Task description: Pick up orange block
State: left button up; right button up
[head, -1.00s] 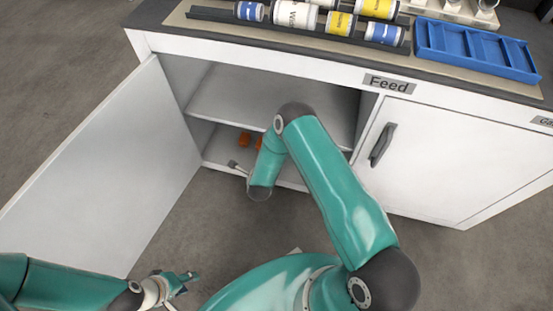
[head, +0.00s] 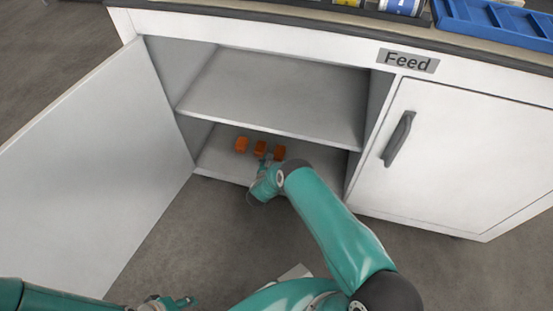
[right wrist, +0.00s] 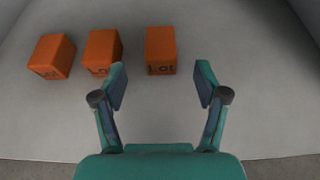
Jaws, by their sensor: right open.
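Three orange blocks stand in a row on the bottom floor of the open cabinet: a left block (head: 242,144), a middle block (head: 260,148) and a right block (head: 279,153). In the right wrist view they are the left block (right wrist: 52,57), the middle block (right wrist: 102,52) and the right block (right wrist: 160,50), with dark lettering on their near faces. My right gripper (right wrist: 160,82) is open and empty, just in front of the right block, which lies between the lines of its fingers. It also shows in the head view (head: 266,163). My left gripper (head: 182,303) is at the bottom left, away from the blocks.
The cabinet's inner shelf (head: 275,97) hangs above the blocks. The open door (head: 85,165) stands at the left, and the shut door (head: 470,150) is at the right under the Feed label (head: 408,61). A blue tray (head: 500,22) lies on top.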

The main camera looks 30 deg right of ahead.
aim_at(279, 153)
jog(key=b+x, duration=0.1)
jog(key=x, duration=0.2)
jog(key=shift+f, duration=0.1)
jog(key=b+x, duration=0.3)
jog(key=x, duration=0.1)
jog(key=shift+w+d+f, duration=0.1)
jog(key=shift+d+f, duration=0.1)
jog(key=shift+w+d+b, duration=0.2)
jog(key=shift+d+b, duration=0.1)
jog(key=shift+b, duration=0.05)
jog(key=shift+r, duration=0.1)
jog(key=c, duration=1.3)
